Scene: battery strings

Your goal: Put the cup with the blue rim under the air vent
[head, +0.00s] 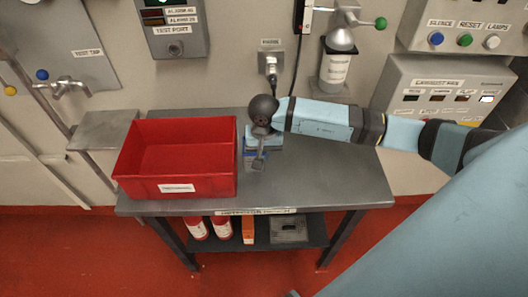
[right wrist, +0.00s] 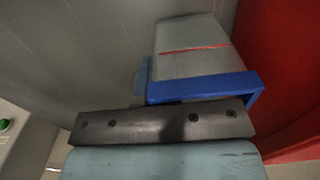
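A grey piece with a blue rim and a thin red line, likely the cup with the blue rim (right wrist: 195,62), is close in front of my right gripper in the right wrist view. In the head view, a small patch of blue (head: 249,154) shows beside my right gripper (head: 258,162), which points down over the table right of the red bin. The gripper hides most of that thing. I cannot tell whether the fingers are closed on it. My left gripper is not in view. I cannot make out an air vent.
A red bin (head: 126,172) stands on the left of the grey metal table (head: 345,185). The table's right side is clear. Red-and-white cans (head: 222,227) and an orange box (head: 248,229) are on the lower shelf. A dispenser (head: 337,67) and panels are on the wall.

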